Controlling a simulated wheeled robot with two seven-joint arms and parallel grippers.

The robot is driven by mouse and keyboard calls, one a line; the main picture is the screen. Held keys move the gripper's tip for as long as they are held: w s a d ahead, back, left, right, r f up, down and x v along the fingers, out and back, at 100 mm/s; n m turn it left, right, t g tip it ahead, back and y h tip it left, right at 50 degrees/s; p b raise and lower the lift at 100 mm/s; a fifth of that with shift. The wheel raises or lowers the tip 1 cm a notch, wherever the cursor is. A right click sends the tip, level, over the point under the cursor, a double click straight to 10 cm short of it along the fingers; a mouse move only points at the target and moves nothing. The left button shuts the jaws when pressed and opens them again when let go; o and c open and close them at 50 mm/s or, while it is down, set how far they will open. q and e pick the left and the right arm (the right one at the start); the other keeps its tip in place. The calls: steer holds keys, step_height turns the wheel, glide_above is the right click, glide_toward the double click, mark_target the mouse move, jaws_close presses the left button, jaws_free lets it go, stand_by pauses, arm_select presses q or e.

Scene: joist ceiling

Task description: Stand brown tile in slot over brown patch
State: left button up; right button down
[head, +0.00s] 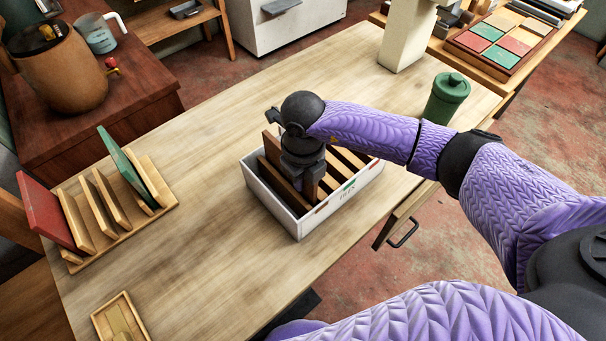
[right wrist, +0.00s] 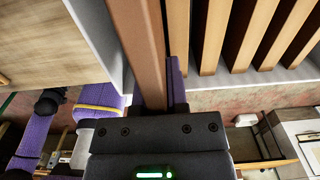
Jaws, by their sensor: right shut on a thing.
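A white box (head: 283,212) with wooden slot dividers (head: 345,158) stands on the table. Small brown (head: 321,208), red and green patches mark its near rim. My right gripper (head: 306,178) is over the box, pointing down, shut on the brown tile (head: 271,142). The tile stands on edge, largely hidden by the gripper in the head view. In the right wrist view the tile (right wrist: 147,50) runs between the fingers, beside the box's wall and left of the dividers. Its lower edge is hidden, so I cannot tell how deep it sits. My left gripper is not in view.
A wooden rack (head: 120,222) with a red tile (head: 46,210) and a green tile (head: 124,165) stands at the left. A small wooden tray (head: 119,322) lies at the near left.

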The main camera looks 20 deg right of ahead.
steer(key=shift+f, duration=0.15)
steer(key=c, duration=0.6)
jaws_free()
steer(key=shift+o, duration=0.2)
step_height(320, 180, up, 10)
steer(key=shift+p, duration=1.25)
